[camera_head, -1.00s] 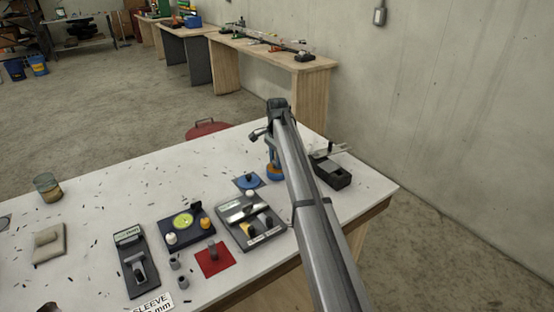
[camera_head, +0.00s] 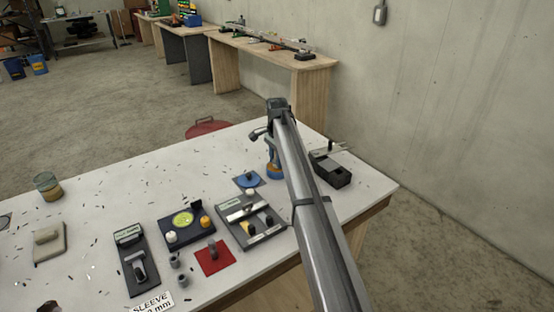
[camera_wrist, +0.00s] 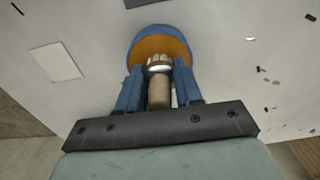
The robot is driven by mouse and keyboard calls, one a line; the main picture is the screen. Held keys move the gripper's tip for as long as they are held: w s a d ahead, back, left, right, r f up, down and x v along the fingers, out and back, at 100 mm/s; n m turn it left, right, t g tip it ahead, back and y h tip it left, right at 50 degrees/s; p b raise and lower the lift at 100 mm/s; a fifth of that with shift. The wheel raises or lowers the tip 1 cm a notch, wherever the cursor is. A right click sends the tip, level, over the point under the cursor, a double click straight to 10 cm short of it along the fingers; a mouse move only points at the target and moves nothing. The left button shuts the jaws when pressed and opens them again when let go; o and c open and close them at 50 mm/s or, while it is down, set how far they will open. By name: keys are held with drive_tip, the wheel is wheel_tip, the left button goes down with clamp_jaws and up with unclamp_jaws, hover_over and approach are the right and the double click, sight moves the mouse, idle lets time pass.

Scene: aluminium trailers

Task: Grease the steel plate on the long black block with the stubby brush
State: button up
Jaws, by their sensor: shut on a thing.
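My gripper (camera_wrist: 158,92) has blue fingers shut on the tan handle of the stubby brush (camera_wrist: 159,92). The brush has a metal band and short pale bristles. They point at a round blue-rimmed pot with an orange inside (camera_wrist: 160,38); I cannot tell whether they touch it. In the head view the pot (camera_head: 274,175) stands on the white table under my gripper, partly hidden by my arm.
Left of my arm are a grey fixture board (camera_head: 249,230), a dark board with a yellow disc (camera_head: 172,225), a red mat (camera_head: 213,260) and a black board with a grey handle (camera_head: 132,272). A glass jar (camera_head: 47,186) stands far left. Small dark shavings litter the table.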

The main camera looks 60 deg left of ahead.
drive_tip(key=shift+r, duration=0.1)
idle(0.4)
drive_tip(key=shift+r, duration=3.4)
